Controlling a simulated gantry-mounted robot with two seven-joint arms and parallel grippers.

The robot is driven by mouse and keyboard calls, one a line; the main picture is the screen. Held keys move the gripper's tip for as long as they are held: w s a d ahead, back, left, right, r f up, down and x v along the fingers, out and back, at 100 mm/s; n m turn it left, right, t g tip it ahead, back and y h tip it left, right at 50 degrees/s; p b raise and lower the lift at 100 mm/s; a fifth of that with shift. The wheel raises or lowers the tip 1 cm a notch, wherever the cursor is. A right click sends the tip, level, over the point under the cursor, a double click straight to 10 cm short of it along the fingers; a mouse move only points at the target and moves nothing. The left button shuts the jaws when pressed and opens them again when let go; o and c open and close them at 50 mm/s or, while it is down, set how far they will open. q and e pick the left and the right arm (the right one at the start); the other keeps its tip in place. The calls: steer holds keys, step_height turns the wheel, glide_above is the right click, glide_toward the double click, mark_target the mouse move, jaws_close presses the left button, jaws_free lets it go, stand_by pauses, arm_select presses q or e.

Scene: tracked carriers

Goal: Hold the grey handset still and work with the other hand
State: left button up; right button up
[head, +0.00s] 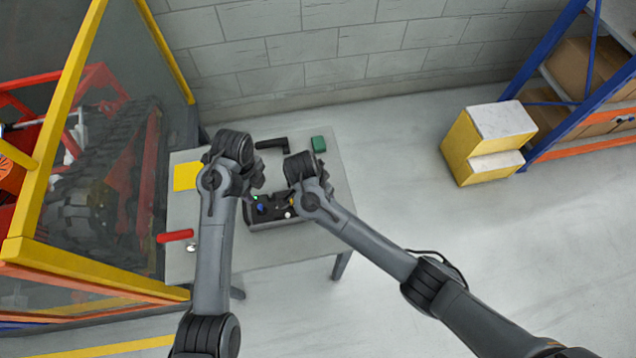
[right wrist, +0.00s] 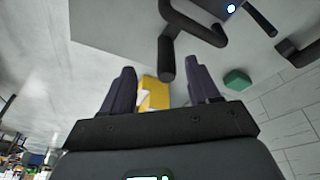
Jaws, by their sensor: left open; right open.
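The dark grey handset (head: 268,218) lies on the table, in the middle of the head view. It carries a green light, a blue knob and small yellow and white parts. My left gripper (head: 254,180) is open by the handset's upper left side; I cannot tell whether it touches. My right arm partly covers the handset's right side, and its fingertips are hard to make out there. In the right wrist view my right gripper (right wrist: 160,82) is open, with nothing clearly held. A dark bent bar (right wrist: 168,58) reaches towards the space between its fingers.
The grey table (head: 200,262) also holds a yellow sheet (head: 187,176), a red cylinder (head: 175,236), a black bent piece (head: 271,143) and a green block (head: 318,144). A yellow-framed enclosure (head: 62,120) stands left. Yellow-and-white steps (head: 487,142) and shelving stand right, beyond open floor.

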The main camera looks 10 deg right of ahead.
steer(key=w+d+f+m, duration=0.1)
steer(key=f, duration=0.2)
steer(key=d+f+m+h, duration=0.1)
steer(key=f+m, duration=0.1)
steer(key=f, duration=0.1)
steer(key=w+d+f+m, duration=0.1)
steer(key=d+f, duration=0.1)
steer(key=shift+w+f+h, duration=0.3)
steer(key=shift+f, duration=0.1)
stand_by(0.3)
steer(key=shift+c, duration=0.4)
